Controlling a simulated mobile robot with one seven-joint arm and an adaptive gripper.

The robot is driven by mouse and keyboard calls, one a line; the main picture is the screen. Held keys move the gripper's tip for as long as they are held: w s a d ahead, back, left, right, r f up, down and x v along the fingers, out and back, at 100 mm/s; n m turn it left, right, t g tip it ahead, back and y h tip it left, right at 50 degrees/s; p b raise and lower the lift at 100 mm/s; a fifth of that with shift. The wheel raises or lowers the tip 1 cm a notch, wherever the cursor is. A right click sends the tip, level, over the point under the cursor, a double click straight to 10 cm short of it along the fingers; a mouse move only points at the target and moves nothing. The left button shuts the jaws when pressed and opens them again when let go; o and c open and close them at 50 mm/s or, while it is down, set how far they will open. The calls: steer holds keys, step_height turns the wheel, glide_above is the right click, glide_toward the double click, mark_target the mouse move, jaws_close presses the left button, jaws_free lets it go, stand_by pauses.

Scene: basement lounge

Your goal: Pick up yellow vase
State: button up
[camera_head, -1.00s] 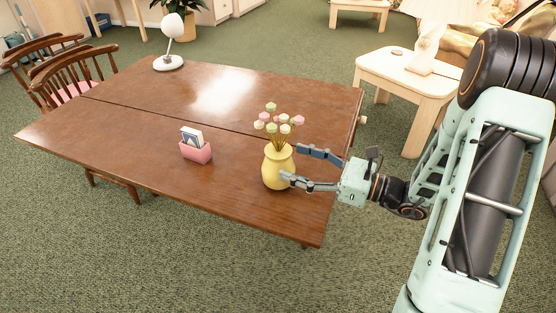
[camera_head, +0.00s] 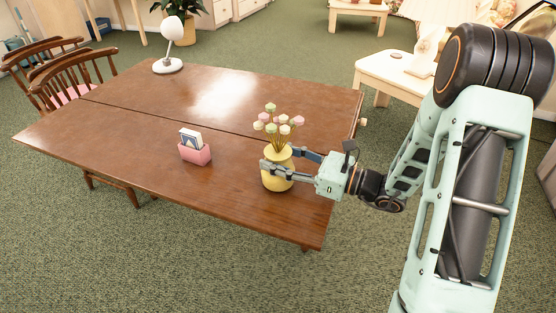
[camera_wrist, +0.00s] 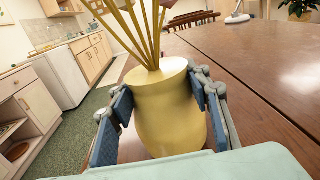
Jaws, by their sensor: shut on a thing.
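The yellow vase (camera_head: 278,182) stands upright on the brown wooden table (camera_head: 130,145), close to its front right edge. It holds several stems with pale pink, white and green blossoms (camera_head: 277,122). My gripper (camera_head: 277,168) reaches in from the right and is shut on the vase, one finger on each side of its body. In the wrist view the vase (camera_wrist: 168,110) sits between the blue finger pads (camera_wrist: 160,122), its neck and stems rising above them. I cannot see any gap between the vase's base and the table.
A pink holder (camera_head: 195,154) with cards stands left of the vase. A white lamp (camera_head: 168,50) is at the table's far end. Wooden chairs (camera_head: 70,75) stand at the left. A pale side table (camera_head: 397,75) is at the back right. The table's middle is clear.

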steer(key=c, duration=0.5)
steer(key=shift+c, duration=0.4)
steer(key=shift+r, duration=0.15)
